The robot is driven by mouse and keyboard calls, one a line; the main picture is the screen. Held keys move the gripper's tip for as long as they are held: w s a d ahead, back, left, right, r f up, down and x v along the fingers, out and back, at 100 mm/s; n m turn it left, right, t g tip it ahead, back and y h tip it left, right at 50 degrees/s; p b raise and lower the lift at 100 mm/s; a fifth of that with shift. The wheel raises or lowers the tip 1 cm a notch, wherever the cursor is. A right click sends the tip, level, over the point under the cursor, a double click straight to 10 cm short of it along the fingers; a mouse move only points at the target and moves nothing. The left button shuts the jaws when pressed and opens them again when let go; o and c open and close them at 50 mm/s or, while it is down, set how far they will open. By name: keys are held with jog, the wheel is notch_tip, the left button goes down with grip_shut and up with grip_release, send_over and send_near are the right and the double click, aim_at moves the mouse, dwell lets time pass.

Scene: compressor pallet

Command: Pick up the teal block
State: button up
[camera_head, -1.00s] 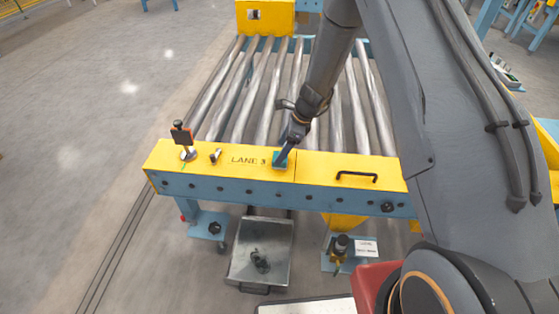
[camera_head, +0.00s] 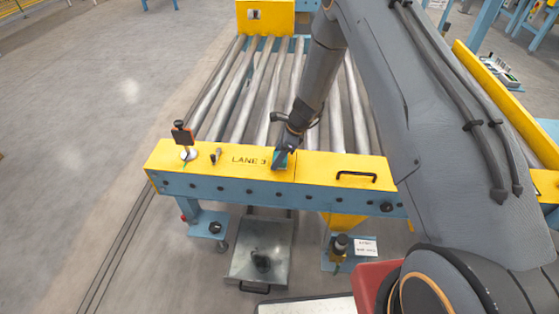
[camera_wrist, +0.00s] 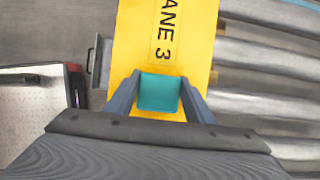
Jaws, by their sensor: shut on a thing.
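The teal block (camera_wrist: 159,92) is between the two fingers of my gripper (camera_wrist: 160,96) in the wrist view, with a finger against each side. In the head view the teal block (camera_head: 280,160) shows small at the end of my gripper (camera_head: 282,156), over the yellow top beside the "LANE 3" lettering. My gripper is shut on the block. I cannot tell from these frames whether the block touches the yellow surface or hangs just above it.
The yellow conveyor end plate (camera_head: 325,170) has a black handle (camera_head: 356,176) at right and a dark upright fitting (camera_head: 182,137) at left. Metal rollers (camera_head: 228,100) lie behind. A grey tray (camera_head: 258,235) sits below the front edge. Open floor lies at left.

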jog(key=shift+r+b, duration=0.3)
jog(key=shift+r, duration=4.7)
